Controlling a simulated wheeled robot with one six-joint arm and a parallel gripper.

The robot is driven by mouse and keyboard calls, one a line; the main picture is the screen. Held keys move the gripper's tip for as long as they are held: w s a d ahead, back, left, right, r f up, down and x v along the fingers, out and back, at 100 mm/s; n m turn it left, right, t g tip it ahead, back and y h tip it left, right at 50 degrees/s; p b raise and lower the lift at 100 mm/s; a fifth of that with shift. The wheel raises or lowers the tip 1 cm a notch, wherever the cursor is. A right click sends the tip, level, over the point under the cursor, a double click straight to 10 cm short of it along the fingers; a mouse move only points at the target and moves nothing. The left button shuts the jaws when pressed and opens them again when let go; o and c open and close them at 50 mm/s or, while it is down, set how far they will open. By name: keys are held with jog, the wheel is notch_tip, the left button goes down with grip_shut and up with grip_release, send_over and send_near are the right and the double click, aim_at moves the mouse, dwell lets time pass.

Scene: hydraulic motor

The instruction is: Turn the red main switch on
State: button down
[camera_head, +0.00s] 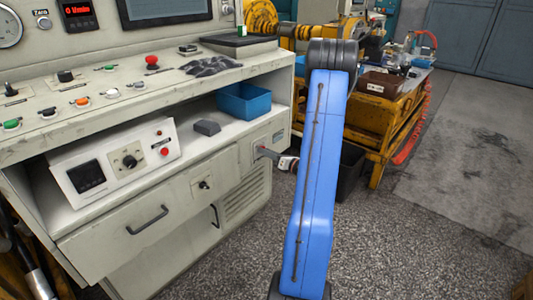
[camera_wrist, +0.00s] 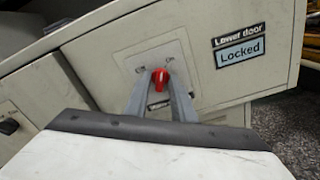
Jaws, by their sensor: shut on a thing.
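The red main switch (camera_wrist: 160,77) is a small red knob on a light plate (camera_wrist: 138,62) on the cabinet's face, seen in the wrist view. My gripper (camera_wrist: 160,84) has its two grey fingers on either side of the knob, shut on it. In the head view my gripper (camera_head: 262,152) reaches the right end of the cabinet front, and the knob is hidden there.
A "Lower door Locked" label (camera_wrist: 239,46) is right of the switch. The grey cabinet (camera_head: 190,200) has a drawer handle (camera_head: 148,220) below a control box (camera_head: 115,160). A blue bin (camera_head: 242,102) stands on its shelf. A yellow-framed bench (camera_head: 385,120) stands behind my arm. Floor is clear at right.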

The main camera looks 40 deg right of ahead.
jog(key=shift+m, duration=1.6)
jog(key=c, duration=1.8)
grip_release()
jog(key=s, duration=0.5)
jog(key=s+d, duration=0.1)
jog(key=s, duration=1.1)
jog(key=shift+s+d, duration=0.2)
jog(key=shift+s, duration=0.05)
